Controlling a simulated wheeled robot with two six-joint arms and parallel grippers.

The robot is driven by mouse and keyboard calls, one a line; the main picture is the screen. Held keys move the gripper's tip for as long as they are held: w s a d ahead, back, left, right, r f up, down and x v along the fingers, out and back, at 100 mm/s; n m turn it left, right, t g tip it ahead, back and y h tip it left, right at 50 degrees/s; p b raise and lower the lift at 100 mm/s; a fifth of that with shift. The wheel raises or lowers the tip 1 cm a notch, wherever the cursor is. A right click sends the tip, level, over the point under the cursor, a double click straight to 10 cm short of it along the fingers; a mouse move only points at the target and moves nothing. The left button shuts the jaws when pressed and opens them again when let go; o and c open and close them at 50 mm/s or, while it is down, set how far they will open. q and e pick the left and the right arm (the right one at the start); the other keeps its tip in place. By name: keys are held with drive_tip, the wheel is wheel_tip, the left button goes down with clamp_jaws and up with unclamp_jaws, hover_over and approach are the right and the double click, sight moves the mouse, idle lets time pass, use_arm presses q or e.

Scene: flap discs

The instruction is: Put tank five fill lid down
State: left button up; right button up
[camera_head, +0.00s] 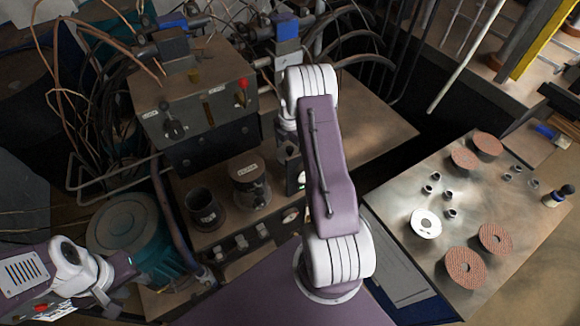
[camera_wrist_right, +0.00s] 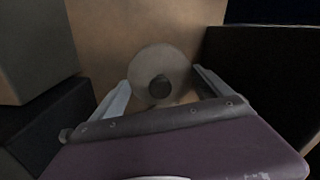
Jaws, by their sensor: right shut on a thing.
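My right gripper (camera_wrist_right: 161,82) is shut on a round grey lid (camera_wrist_right: 176,66) with a dark central knob (camera_wrist_right: 159,88). The fingers lie on either side of it in the right wrist view. In the head view my right arm hides most of this gripper and the lid. An open dark cup (camera_head: 205,209) and a lidded cylinder (camera_head: 249,182) with a label on top stand on the panel left of my right arm. I cannot tell which tank is number five. My left arm shows at the lower left, but its fingers are not seen.
A metal control box (camera_head: 188,100) with knobs and cables stands behind the cups. A teal motor (camera_head: 135,235) is at the left. A steel plate (camera_head: 395,190) at the right bears several reddish discs (camera_head: 465,268), small fittings and a white disc (camera_head: 426,223).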

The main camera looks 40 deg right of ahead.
sight(290, 154)
wheel_tip(290, 154, down, 3)
drive_tip(key=shift+w+f, duration=0.15)
wheel_tip(290, 154, down, 3)
drive_tip(key=shift+f, duration=0.35)
drive_tip(key=shift+f, duration=0.1)
